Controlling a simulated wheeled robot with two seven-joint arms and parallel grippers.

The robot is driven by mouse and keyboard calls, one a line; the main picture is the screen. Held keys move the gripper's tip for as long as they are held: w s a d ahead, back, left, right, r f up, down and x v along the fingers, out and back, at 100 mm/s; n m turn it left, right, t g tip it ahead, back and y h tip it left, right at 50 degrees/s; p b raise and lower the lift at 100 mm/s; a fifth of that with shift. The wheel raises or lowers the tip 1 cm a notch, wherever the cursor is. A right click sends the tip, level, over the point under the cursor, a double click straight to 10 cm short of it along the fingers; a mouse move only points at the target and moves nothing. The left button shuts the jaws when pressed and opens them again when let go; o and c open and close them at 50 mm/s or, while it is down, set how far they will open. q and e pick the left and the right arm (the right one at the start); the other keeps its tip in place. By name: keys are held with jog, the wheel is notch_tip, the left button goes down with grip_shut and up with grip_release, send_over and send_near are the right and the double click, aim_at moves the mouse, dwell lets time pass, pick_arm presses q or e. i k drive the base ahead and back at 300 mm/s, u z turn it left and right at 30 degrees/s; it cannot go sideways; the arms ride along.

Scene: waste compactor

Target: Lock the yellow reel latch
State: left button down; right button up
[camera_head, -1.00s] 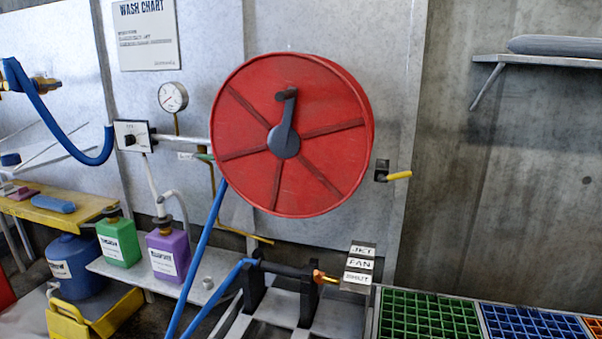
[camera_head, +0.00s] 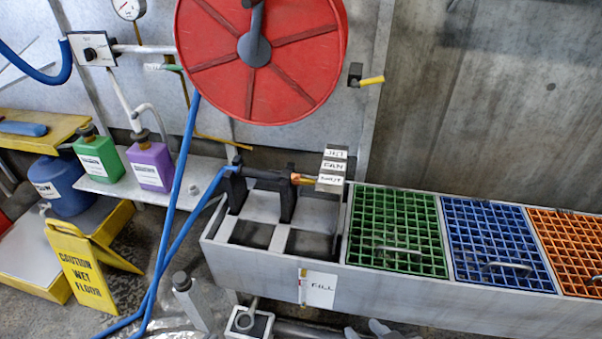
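The yellow reel latch (camera_head: 371,80) is a short yellow handle on a dark block, just right of the big red hose reel (camera_head: 262,62). The handle points right and slightly up, away from the reel. The reel has a dark grey crank on its hub, and its top is cut off by the frame. My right gripper (camera_head: 372,331) seems to show only as small grey parts at the bottom edge, far below the latch. Whether it is open or shut cannot be seen. My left gripper is not in view.
A grey trough with green (camera_head: 398,232), blue (camera_head: 497,243) and orange (camera_head: 572,250) grates runs along the right. A spray lance (camera_head: 262,177) rests on dark stands below the reel. A blue hose (camera_head: 178,185) hangs at left, near a yellow wet-floor sign (camera_head: 80,272).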

aim_at(355, 84)
jog(key=k, duration=0.5)
jog(key=z, duration=1.15)
jog(key=i, duration=0.85)
jog(key=u, duration=1.9)
jog(key=i, duration=0.5)
jog(key=u, duration=0.05)
